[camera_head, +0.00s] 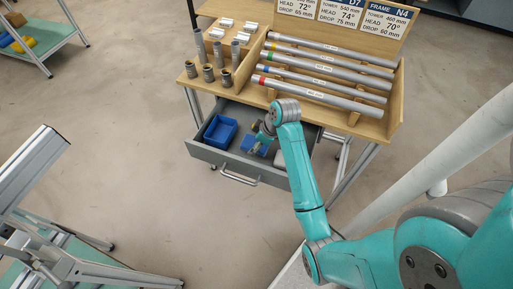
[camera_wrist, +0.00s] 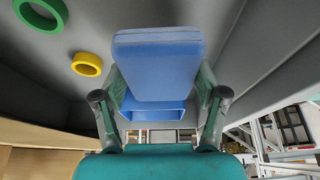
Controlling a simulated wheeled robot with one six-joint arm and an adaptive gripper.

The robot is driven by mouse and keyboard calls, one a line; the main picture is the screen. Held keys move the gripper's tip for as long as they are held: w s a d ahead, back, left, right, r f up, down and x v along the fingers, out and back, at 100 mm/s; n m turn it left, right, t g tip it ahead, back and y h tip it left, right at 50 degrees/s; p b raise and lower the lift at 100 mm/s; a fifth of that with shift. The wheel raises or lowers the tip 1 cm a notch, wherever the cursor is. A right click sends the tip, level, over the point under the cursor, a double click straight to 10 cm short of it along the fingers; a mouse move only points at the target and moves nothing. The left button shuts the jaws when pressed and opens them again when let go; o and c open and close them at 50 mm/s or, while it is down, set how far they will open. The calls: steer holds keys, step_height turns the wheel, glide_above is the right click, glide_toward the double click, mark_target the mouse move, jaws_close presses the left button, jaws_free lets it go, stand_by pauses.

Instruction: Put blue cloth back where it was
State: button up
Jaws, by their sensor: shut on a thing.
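The blue cloth (camera_wrist: 158,62) is a folded, thick rectangular pad. In the wrist view it sits between the two fingers of my gripper (camera_wrist: 159,95), which touch its sides. A blue part with a hollow look shows under the pad; I cannot tell whether it belongs to the cloth. In the head view my gripper (camera_head: 262,141) is over the open grey drawer (camera_head: 203,152), and a patch of the blue cloth (camera_head: 250,147) shows beside it. Whether the cloth touches the drawer floor is unclear.
A blue bin (camera_head: 220,131) stands in the drawer's left part, and a pale object (camera_head: 272,174) lies at its front right. A green ring (camera_wrist: 40,12) and a yellow ring (camera_wrist: 87,64) show in the wrist view.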

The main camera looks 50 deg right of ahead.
steer(key=shift+f, duration=1.6)
steer(key=shift+f, duration=0.1)
steer(key=o, duration=1.2)
steer(key=v, duration=1.2)
